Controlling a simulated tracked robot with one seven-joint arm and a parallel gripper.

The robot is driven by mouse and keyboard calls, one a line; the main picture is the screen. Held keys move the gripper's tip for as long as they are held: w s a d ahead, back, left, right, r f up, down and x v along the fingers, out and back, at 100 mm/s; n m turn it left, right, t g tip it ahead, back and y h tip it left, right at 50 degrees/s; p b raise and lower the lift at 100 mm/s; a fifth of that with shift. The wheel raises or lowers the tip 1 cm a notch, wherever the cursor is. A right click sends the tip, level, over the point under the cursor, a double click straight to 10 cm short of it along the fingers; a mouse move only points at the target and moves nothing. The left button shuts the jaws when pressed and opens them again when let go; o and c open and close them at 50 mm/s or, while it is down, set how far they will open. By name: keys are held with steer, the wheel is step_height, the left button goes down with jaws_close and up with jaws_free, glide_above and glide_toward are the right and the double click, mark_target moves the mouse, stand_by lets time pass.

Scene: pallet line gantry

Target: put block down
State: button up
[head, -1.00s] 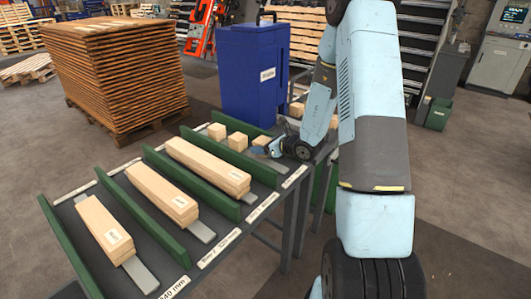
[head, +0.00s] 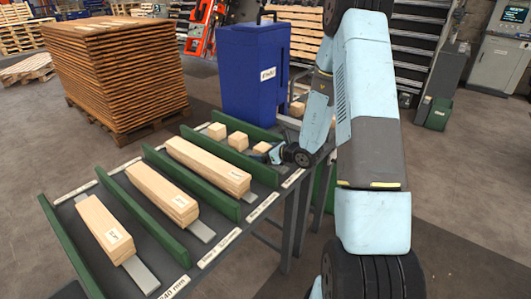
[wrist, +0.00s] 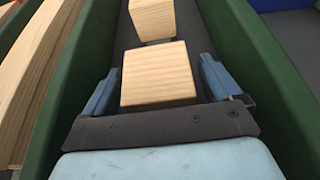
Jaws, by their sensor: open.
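Several small wooden blocks stand in a row in the lane between two green dividers. The nearest block (wrist: 158,74) sits between the two blue fingers of my gripper (wrist: 152,84), with a gap on each side in the wrist view. In the head view this block (head: 262,147) is at the near end of the row, right at my gripper (head: 270,153). My gripper is open around it. A second block (wrist: 152,18) lies just beyond it in the same lane. In the head view, the other blocks (head: 238,141) and (head: 217,130) stand farther up the lane.
Green dividers (head: 198,182) line the lanes of the dark table. Long plank stacks (head: 208,165) fill the lanes to the left. A blue bin (head: 250,75) stands behind the table, and a tall stack of brown boards (head: 115,75) is at the left.

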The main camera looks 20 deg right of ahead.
steer(key=v, duration=1.1)
steer(key=shift+s+d+r, duration=0.15)
steer(key=shift+s+d, duration=0.05)
steer(key=shift+s, duration=0.05)
steer(key=shift+s+r, duration=0.15)
steer(key=shift+r, duration=0.05)
steer(key=s+a+r+n+g+y, duration=0.1)
steer(key=s+a+r+n+g, duration=0.3)
steer(key=s+a+r+n, duration=0.3)
steer(key=s+a+r+n+g+y, duration=0.1)
steer(key=s+a+r+n+g, duration=0.3)
steer(key=s+a+r+n, duration=0.45)
steer(key=s+d+r+n+t+h, duration=0.2)
steer(key=s+d+r+n+h, duration=0.7)
steer(key=s+r+n, duration=0.3)
steer(key=shift+s+d+r+n+t+h, duration=0.2)
steer(key=shift+s+d+n+t+h, duration=0.15)
steer(key=shift+d+n, duration=0.35)
